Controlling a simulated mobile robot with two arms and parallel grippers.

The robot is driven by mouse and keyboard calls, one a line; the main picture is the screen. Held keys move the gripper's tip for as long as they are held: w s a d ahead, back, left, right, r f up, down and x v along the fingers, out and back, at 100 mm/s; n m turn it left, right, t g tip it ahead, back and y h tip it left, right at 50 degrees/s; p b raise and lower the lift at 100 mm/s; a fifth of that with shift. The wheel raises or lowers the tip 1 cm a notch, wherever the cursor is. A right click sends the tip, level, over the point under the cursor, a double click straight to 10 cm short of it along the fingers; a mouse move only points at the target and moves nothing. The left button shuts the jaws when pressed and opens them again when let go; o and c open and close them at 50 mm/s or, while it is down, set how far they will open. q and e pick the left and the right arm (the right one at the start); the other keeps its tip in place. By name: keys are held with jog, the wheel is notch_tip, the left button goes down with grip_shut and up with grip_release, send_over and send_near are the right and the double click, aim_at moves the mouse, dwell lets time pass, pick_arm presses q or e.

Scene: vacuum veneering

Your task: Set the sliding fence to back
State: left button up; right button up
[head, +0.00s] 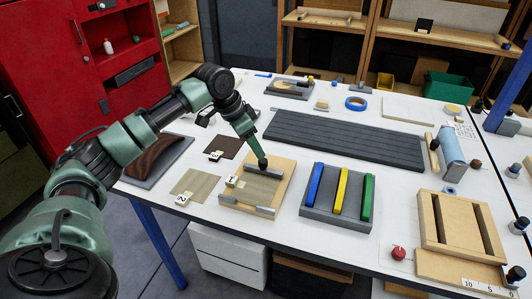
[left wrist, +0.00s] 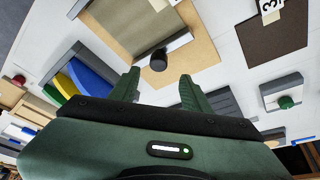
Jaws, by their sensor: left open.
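A light wooden board (head: 230,199) lies near the table's front edge, with a pale veneer piece (head: 258,189) on it. A grey fence bar (head: 270,174) with a dark round knob (head: 263,163) crosses the board's far part. In the left wrist view, the knob (left wrist: 158,61) stands by the fence bar (left wrist: 172,48), a little beyond my fingertips. My left gripper (left wrist: 158,84) is open and empty, close to the knob; contact is unclear. My right gripper is out of view.
A grey tray (head: 318,215) with blue, yellow and green bars stands right of the board. Veneer sheets (head: 194,186) lie left. A dark slatted panel (head: 345,140) lies behind, and a wooden frame (head: 432,215) stands at the right.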

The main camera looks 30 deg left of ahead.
aim_at(263, 160)
pick_arm(q)
jog(key=x, duration=0.3)
jog(key=shift+s+d+f+p, duration=0.2)
jog(key=shift+f+p, duration=0.2)
jog(key=shift+f, duration=0.05)
jog(key=shift+x, duration=1.2)
jog(key=shift+w, duration=0.15)
jog(key=c, duration=1)
jog(key=shift+r, duration=0.1)
grip_shut()
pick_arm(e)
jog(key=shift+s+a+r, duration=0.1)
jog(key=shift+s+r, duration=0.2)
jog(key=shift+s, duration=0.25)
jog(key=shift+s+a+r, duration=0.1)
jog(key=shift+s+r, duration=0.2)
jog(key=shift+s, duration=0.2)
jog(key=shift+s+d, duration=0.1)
